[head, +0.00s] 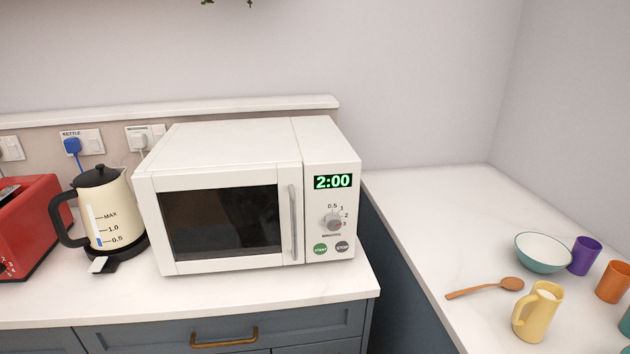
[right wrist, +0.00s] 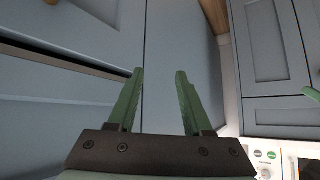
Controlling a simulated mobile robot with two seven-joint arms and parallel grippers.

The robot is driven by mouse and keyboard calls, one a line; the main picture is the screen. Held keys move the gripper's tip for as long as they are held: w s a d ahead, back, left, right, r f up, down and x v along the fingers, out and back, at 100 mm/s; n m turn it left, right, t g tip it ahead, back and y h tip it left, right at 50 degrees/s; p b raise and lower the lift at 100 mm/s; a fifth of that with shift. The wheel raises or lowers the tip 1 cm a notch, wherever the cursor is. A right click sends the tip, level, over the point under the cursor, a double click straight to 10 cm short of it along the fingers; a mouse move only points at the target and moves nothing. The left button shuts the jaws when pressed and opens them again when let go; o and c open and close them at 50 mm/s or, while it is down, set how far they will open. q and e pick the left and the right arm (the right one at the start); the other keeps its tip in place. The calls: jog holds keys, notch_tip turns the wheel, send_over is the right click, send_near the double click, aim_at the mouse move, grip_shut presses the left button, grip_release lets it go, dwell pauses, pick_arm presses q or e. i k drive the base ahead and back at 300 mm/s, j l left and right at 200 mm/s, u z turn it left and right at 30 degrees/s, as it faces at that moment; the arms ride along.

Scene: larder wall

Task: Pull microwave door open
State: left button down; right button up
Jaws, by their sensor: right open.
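The white microwave (head: 240,195) stands on the left counter with its door (head: 222,222) closed flush against the body. Its upright silver handle (head: 293,222) is on the door's right edge, beside the control panel. Part of the microwave's panel (right wrist: 266,156) shows upside down at the lower right of the right wrist view. My right gripper (right wrist: 159,73) is open and empty, its green fingers apart in front of blue cabinet fronts and away from the handle. A small green piece (right wrist: 313,94) at that view's right edge may be my left gripper. Neither gripper shows in the head view.
A cream kettle (head: 100,208) and a red toaster (head: 28,225) stand left of the microwave. A brass drawer handle (head: 224,339) is below the counter edge. The right counter holds a wooden spoon (head: 485,289), bowl (head: 543,254), yellow jug (head: 537,312) and cups; its back part is clear.

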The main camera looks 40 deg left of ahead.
aim_at(227, 219)
jog(key=u, duration=1.8)
